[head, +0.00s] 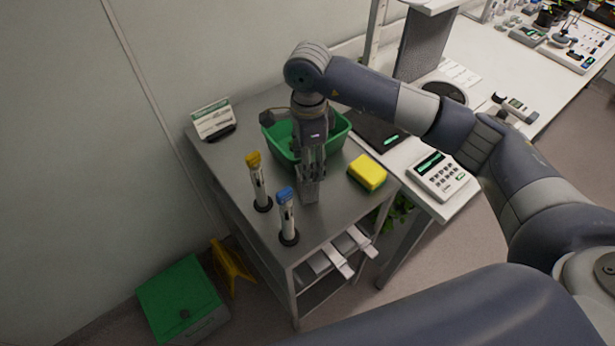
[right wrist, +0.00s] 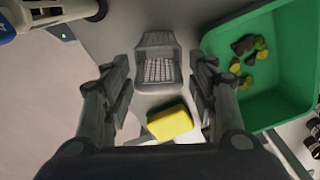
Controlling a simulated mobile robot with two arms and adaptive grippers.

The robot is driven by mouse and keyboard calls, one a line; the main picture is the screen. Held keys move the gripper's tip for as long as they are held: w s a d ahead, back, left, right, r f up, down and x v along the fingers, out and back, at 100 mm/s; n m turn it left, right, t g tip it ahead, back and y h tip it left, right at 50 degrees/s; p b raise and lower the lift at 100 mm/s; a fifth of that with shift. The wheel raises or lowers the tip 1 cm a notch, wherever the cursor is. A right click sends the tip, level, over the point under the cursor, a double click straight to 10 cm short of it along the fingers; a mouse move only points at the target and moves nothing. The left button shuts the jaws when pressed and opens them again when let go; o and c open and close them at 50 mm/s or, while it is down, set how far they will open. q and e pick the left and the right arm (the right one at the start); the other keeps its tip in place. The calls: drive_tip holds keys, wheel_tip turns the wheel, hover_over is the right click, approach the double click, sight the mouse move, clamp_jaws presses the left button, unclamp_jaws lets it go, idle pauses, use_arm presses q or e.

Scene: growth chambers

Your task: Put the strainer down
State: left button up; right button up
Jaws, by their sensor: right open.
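The strainer (right wrist: 158,68), a grey scoop-like piece with a mesh face, shows between my fingers in the right wrist view. In the head view the strainer (head: 308,191) is at the metal cart's top, just below my fingers. My right gripper (head: 311,172) points down over the cart, in front of the green tub. In the right wrist view my right gripper (right wrist: 158,80) is open, one finger on each side of the strainer, with gaps visible. I cannot tell whether the strainer fully rests on the cart. My left gripper is not in view.
A green tub (head: 343,136) holds dark and yellow-green pieces. A yellow sponge (head: 367,172) lies to the right. Blue-capped (head: 287,215) and yellow-capped (head: 258,185) upright tools stand left on the cart (head: 324,222). A white display stand (head: 213,118) is at the back left.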

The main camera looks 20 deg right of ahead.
sight(309, 193)
wheel_tip(309, 193, down, 3)
drive_tip(key=shift+s+a+f+p, duration=0.1)
drive_tip(key=shift+p, duration=0.55)
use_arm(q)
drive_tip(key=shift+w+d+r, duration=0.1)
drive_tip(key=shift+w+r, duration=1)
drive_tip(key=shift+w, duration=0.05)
use_arm(e)
drive_tip(key=c, duration=0.8)
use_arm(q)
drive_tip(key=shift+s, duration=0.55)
use_arm(e)
drive_tip(key=shift+c, duration=0.6)
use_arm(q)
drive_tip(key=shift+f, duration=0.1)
